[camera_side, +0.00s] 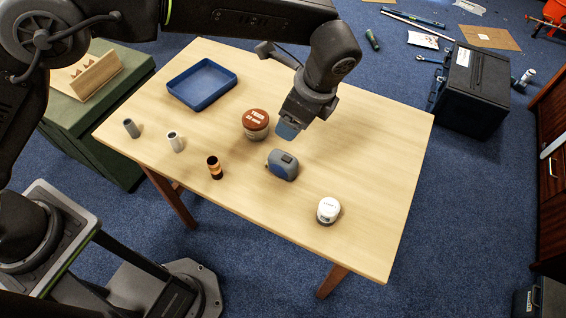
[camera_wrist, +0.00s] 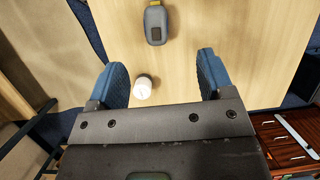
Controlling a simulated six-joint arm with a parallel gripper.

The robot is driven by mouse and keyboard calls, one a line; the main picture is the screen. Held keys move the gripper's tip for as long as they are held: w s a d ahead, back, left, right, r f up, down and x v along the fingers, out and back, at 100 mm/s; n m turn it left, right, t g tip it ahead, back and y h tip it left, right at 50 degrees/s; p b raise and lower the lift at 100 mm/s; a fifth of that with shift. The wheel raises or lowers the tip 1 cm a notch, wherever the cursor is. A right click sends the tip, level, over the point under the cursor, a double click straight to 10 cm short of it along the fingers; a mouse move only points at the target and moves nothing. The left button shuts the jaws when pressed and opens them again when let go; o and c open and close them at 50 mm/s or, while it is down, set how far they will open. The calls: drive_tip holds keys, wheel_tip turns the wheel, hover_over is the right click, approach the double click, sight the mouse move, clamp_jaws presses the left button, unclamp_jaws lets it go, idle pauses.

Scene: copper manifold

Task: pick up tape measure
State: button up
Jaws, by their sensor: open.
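The tape measure (camera_side: 282,164) is grey-blue with a dark patch and lies on the wooden table, right of the table's middle. In the wrist view the tape measure (camera_wrist: 155,24) is near the top edge, beyond my fingertips, with a bit of yellow at its far end. My gripper (camera_side: 289,130) is above the table, over the area just behind the tape measure and apart from it. In the wrist view my gripper (camera_wrist: 161,78) has its two blue fingers wide apart with nothing held between them.
A white-capped container (camera_side: 328,210) stands right of the tape measure. A brown-lidded jar (camera_side: 256,124) stands close behind my gripper's left. Several small cylinders, including a black-and-copper one (camera_side: 215,167), stand at the left. A blue tray (camera_side: 202,85) lies at the back left. The table's right side is clear.

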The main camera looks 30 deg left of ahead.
drive_tip(key=m, duration=0.1)
approach(285, 159)
drive_tip(key=shift+y, duration=0.3)
drive_tip(key=x, duration=0.6)
drive_tip(key=shift+w+f, duration=0.15)
drive_tip(key=shift+w, duration=0.15)
drive_tip(key=shift+s+d+x, duration=0.1)
drive_tip(key=shift+x, duration=1.25)
drive_tip(key=shift+s+d+x, duration=0.1)
drive_tip(key=shift+d+x, duration=0.05)
drive_tip(key=shift+x, duration=1.25)
drive_tip(key=shift+f, duration=0.1)
drive_tip(key=shift+c, duration=0.4)
drive_tip(key=c, duration=1.1)
